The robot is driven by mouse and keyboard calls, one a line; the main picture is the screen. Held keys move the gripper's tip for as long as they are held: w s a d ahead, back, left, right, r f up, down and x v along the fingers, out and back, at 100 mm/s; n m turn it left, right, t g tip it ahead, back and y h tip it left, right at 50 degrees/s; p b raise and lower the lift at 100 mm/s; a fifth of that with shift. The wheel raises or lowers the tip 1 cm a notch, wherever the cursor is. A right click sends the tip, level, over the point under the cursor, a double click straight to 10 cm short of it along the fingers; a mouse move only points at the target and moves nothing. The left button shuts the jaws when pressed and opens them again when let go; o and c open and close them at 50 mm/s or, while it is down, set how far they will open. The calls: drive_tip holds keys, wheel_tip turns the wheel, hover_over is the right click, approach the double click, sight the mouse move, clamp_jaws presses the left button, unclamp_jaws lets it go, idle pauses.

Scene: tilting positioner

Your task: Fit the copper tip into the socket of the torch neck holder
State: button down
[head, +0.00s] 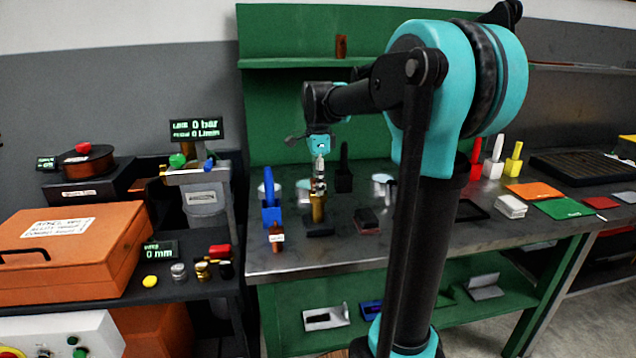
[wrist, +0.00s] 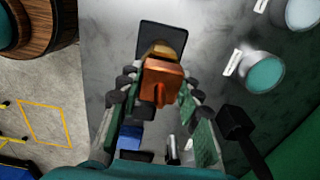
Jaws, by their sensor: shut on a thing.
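The copper tip (wrist: 160,84) is an orange-copper piece between the fingers of my gripper (wrist: 157,88) in the wrist view. My gripper (head: 319,183) is shut on it and points down over the bench in the head view. Directly below is the torch neck holder (head: 318,208), a brass-coloured upright on a dark base. In the wrist view its dark base plate (wrist: 162,33) and a bit of brass (wrist: 163,48) show just beyond the copper tip. The copper piece hides the socket, so I cannot tell whether the tip touches or enters it.
A blue holder (head: 271,212) and a small brown labelled piece (head: 276,237) stand left of the torch neck holder. A dark red-topped block (head: 367,220) lies to its right. A teal-topped cup (wrist: 264,73) stands at the right in the wrist view. The bench front edge is close.

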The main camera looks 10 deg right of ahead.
drive_tip(key=c, duration=1)
unclamp_jaws()
drive_tip(key=shift+c, duration=0.2)
wheel_tip(320, 180, up, 12)
drive_tip(key=shift+r, duration=0.15)
